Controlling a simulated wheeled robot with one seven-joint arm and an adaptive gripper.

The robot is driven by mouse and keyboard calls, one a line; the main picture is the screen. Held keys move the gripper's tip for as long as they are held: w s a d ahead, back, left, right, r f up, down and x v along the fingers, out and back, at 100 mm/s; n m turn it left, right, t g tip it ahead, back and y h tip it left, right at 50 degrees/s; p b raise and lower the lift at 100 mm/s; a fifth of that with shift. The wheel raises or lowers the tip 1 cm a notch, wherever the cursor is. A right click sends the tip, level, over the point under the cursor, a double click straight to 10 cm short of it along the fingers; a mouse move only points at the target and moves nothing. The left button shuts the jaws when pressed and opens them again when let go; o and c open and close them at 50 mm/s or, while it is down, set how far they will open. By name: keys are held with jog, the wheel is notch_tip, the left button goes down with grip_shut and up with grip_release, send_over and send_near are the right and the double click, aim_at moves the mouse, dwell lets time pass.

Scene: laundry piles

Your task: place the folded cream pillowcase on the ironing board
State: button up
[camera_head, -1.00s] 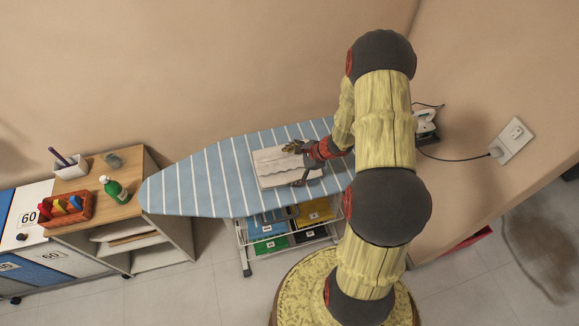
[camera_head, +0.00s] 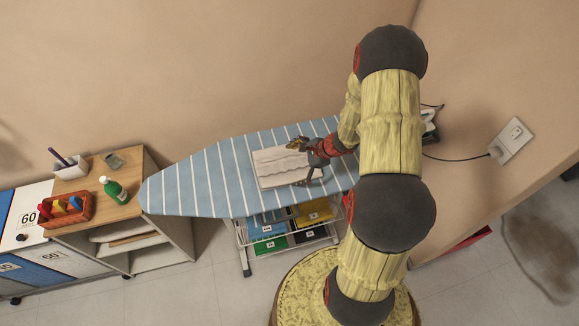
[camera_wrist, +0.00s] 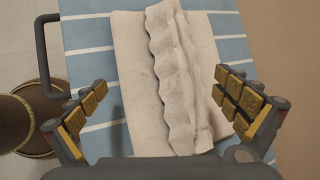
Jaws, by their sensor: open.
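The folded cream pillowcase (camera_head: 280,167) lies flat on the blue, white-striped ironing board (camera_head: 190,185). In the wrist view the pillowcase (camera_wrist: 140,90) shows a ruffled edge running along its length, and the board (camera_wrist: 90,65) shows around it. My gripper (camera_head: 308,161) is at the right end of the pillowcase. In the wrist view my gripper (camera_wrist: 165,110) has its two fingers spread wide, one on each side of the pillowcase, with nothing held between them. Whether the fingers touch the cloth cannot be told.
An iron (camera_head: 430,125) stands at the board's right end, its cord running to a wall socket (camera_head: 511,141). A wooden cabinet (camera_head: 130,160) at left holds a green bottle (camera_head: 115,190) and a red basket (camera_head: 68,212). Coloured bins (camera_head: 268,229) sit below the board. The board's left part is bare.

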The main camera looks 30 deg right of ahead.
jog(key=v, duration=0.9)
jog(key=s+a+r+n+g, duration=0.25)
jog(key=a+r+n, duration=1)
jog(key=r, duration=0.65)
jog(key=s+a+r+n+t+h, duration=0.1)
jog(key=s+a+r+n+h, duration=0.1)
jog(key=s+r+n, duration=0.3)
jog(key=s+a+r+n+t+h, duration=0.1)
jog(key=s+a+r+n+h, duration=0.1)
jog(key=s+a+r+n, duration=0.3)
jog(key=s+r, duration=0.3)
jog(key=s, duration=0.1)
jog(key=shift+s+a+h, duration=0.25)
jog(key=shift+s+h, duration=0.1)
jog(key=shift+h, duration=0.05)
jog(key=shift+r, duration=0.1)
notch_tip(320, 180, down, 15)
jog(key=b, duration=1.4)
jog(key=shift+b, duration=0.3)
